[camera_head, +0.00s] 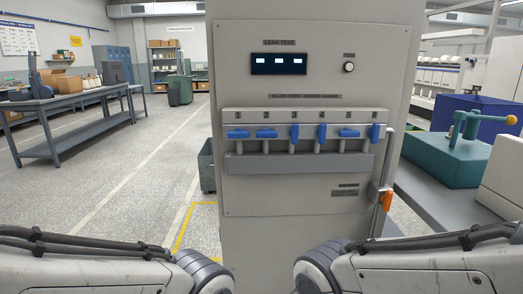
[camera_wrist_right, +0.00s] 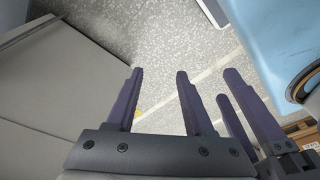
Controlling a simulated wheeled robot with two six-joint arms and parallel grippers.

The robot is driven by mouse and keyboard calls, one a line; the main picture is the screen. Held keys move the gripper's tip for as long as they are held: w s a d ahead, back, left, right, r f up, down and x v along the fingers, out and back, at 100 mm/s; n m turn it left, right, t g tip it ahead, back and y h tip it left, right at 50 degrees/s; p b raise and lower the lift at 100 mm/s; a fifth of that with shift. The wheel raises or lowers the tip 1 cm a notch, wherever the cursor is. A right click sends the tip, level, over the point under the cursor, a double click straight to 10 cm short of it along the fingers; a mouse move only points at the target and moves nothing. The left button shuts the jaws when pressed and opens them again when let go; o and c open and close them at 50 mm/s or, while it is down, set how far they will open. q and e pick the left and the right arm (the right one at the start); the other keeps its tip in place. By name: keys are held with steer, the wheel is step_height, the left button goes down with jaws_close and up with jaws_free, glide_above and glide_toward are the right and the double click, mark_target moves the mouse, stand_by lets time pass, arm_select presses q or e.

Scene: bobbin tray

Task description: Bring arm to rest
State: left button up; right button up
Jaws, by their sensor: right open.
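In the head view my two arms come in low at the left and right edges, and their grippers are outside that view. In the right wrist view my right gripper (camera_wrist_right: 158,88) is open, its two dark fingers wide apart with nothing between them. At the right of that view is a second pair of dark fingers, which looks like my left gripper (camera_wrist_right: 227,84). Its fingers are seen at a slant, with a gap between them and nothing held. Floor shows behind both pairs.
A grey leak test cabinet (camera_head: 310,215) stands close in front, with several blue valve handles (camera_head: 294,132) and an orange-gripped lever (camera_head: 387,200) at its right. A teal fixture (camera_head: 445,160) sits on a bench at the right. Open floor (camera_head: 130,200) lies left.

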steer(key=s+g, duration=0.1)
steer(key=s, duration=0.4)
step_height(320, 180, up, 24)
steer(key=p, duration=2.5)
steer(key=shift+w+d+r+m+g+h, duration=0.2)
steer(key=shift+m+g+h, duration=0.1)
steer(key=shift+m, duration=0.1)
jaws_close()
stand_by(0.4)
